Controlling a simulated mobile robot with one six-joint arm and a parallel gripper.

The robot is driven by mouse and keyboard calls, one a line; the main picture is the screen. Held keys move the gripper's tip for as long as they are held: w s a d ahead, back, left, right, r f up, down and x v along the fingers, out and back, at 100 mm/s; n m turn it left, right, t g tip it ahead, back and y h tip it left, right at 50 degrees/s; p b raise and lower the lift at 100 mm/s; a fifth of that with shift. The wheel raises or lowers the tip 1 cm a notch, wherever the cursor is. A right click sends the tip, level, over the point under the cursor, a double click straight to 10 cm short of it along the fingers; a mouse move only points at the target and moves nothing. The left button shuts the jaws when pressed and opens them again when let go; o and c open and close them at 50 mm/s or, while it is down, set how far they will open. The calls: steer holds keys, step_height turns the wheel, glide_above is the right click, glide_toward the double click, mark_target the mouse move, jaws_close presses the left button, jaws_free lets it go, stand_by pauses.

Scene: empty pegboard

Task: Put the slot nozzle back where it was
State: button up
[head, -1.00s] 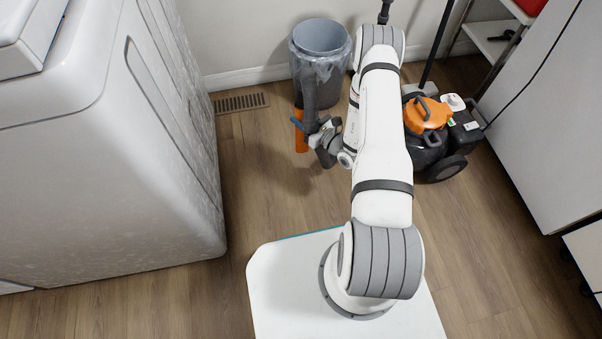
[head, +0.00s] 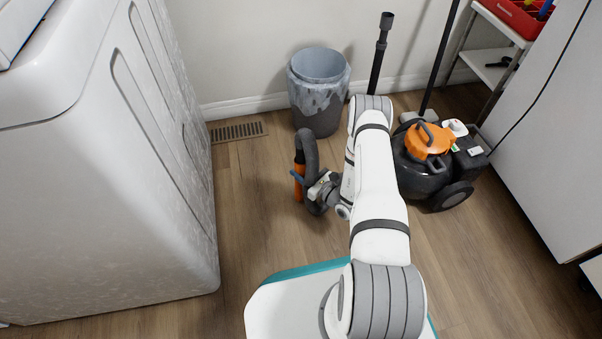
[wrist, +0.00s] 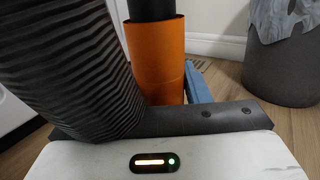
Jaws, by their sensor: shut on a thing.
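My gripper (head: 312,190) is out over the floor, left of my arm, shut on an orange cylindrical grip (head: 299,183). The wrist view also shows the orange grip (wrist: 155,60), roughly upright, with a black part in its top and a blue finger (wrist: 198,82) beside it. A ribbed dark hose (head: 309,148) arches at the grip; it fills the left of the wrist view (wrist: 65,70). I cannot make out a slot nozzle for certain; the lower end of the held piece is hidden.
A grey bin (head: 318,105) with a liner stands behind the gripper. A black and orange vacuum (head: 428,150) is right of my arm. A black tube (head: 379,55) stands by the wall. A red tray (head: 515,17) sits on a shelf. A white appliance (head: 110,190) borders the left.

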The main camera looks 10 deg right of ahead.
steer(key=shift+r, duration=0.1)
steer(key=o, duration=1)
steer(key=shift+c, duration=0.2)
